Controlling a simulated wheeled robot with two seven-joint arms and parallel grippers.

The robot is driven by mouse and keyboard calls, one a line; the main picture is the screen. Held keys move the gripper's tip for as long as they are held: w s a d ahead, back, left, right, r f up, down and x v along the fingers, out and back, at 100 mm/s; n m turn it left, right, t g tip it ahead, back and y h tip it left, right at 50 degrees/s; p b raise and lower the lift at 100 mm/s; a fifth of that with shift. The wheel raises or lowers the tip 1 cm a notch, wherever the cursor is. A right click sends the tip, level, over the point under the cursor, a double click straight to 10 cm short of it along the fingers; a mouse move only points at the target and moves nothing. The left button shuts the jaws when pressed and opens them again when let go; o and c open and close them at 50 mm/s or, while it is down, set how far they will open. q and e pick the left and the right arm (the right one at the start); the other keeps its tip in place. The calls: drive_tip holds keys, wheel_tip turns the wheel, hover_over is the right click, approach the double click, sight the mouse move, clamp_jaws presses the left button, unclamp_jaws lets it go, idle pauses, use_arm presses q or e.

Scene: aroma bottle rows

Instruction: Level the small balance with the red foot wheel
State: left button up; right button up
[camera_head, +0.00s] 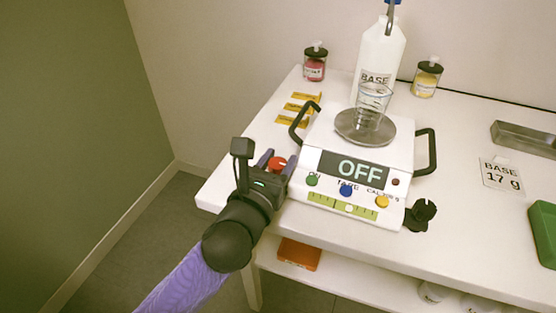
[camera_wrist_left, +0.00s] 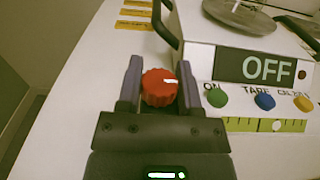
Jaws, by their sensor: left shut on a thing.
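The small white balance (camera_head: 322,166) stands on the table with its display reading OFF. A glass beaker (camera_head: 372,104) stands on its round metal pan (camera_head: 350,132). A green level strip (camera_head: 342,206) with a pale bubble lies along its lower front. The red foot wheel (camera_wrist_left: 159,87) is beside the balance's front left corner; in the head view it is partly hidden by my gripper. My left gripper (camera_head: 278,163) is shut on the red foot wheel, one finger on each side. A black foot wheel (camera_head: 424,210) sits at the front right corner. My right gripper is not in view.
A white BASE bottle (camera_head: 380,60) stands behind the balance, between a red jar (camera_head: 314,64) and a yellow jar (camera_head: 427,78). Yellow labels (camera_head: 300,108) lie at left.

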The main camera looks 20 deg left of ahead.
use_arm(q)
clamp_jaws()
